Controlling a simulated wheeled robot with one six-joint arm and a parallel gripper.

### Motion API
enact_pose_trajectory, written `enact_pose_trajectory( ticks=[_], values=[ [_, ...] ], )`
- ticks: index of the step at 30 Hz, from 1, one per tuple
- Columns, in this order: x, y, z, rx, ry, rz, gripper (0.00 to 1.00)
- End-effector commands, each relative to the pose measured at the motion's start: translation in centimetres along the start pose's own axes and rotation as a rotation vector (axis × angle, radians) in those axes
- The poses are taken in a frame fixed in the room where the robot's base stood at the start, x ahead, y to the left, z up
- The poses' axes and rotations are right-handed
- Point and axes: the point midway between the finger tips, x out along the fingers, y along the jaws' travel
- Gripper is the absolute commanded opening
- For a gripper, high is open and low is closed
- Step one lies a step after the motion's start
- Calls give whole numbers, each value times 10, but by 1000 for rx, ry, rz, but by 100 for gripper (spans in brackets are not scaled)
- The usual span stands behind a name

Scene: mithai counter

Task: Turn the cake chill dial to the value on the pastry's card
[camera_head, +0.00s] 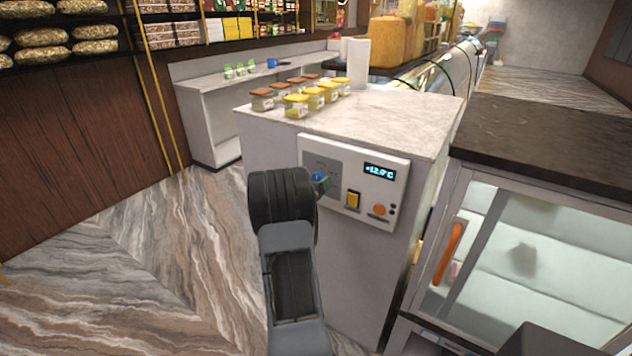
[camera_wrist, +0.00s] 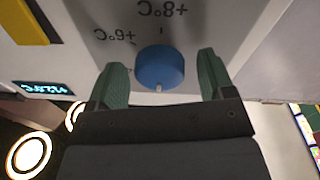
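The blue chill dial (camera_wrist: 160,66) is on the white control panel (camera_head: 384,205), partly hidden by my arm in the head view. In the wrist view, the panel appears upside down, with +6°C and +8°C labels by the dial. A pale mark shows on the dial's side nearest my gripper. The lit display (camera_head: 380,172) appears to read +12.0°C. My gripper (camera_wrist: 162,82) is open, its green fingers on either side of the dial, with gaps visible. I cannot make out a pastry card.
A yellow switch (camera_head: 353,200) and an orange round button (camera_head: 379,210) are beside the dial. Several jars (camera_head: 296,106) stand on the marble countertop (camera_head: 400,115). A glass case (camera_head: 540,250) with an orange handle (camera_head: 448,252) stands at right. Floor at left is clear.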

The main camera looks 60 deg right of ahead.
Motion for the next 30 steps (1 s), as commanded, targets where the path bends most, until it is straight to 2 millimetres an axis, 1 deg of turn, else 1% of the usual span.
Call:
enact_pose_trajectory(
  ticks=[7, 11, 14, 21, 24, 30],
  values=[
    [-1, 0, 0, 1, 0, -1, 75],
    [-11, -1, 0, 0, 0, -4, 75],
    [-27, -1, 0, 1, 1, -4, 75],
    [-78, -2, 0, 1, 0, -5, 75],
    [-96, -2, 0, 1, 1, -5, 75],
    [-124, -1, 0, 1, 0, -3, 75]
  ],
)
